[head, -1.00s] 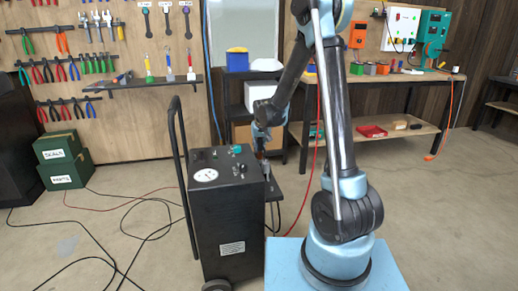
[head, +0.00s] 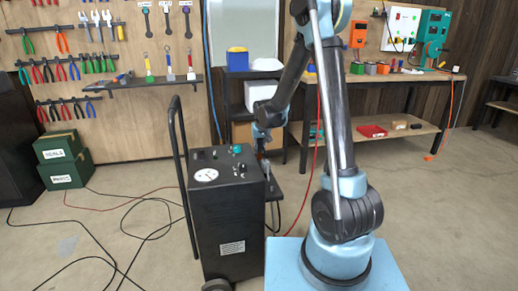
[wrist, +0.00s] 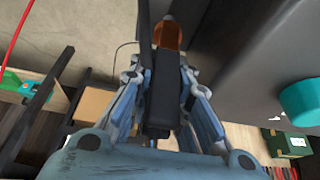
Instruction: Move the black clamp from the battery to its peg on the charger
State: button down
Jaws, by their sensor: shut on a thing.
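The charger (head: 226,220) is a black upright cabinet with a dial, knobs and a push handle, left of my arm in the head view. My gripper (wrist: 160,82) is shut on the black clamp (wrist: 160,105), a dark, long body with a copper-orange end (wrist: 170,33). In the head view my gripper (head: 262,152) is low behind the charger's right edge, and the clamp cannot be made out there. In the wrist view the charger's dark side (wrist: 255,45) lies right of the clamp, with a teal knob (wrist: 302,101) on it. I cannot make out the peg or the battery.
A red cable (head: 318,130) hangs behind my arm. Black cables lie on the floor at left. Green boxes (head: 62,160) stand at the left wall. A workbench (head: 385,138) stands at the back right. The floor right of my base is clear.

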aim_at(261, 140)
jog(key=shift+f, duration=1.3)
jog(key=c, duration=1.4)
grip_release()
jog(key=shift+r, duration=0.15)
jog(key=v, duration=1.1)
jog(key=shift+s+d+r, duration=0.1)
jog(key=shift+s+r, duration=0.05)
jog(key=shift+r, duration=0.15)
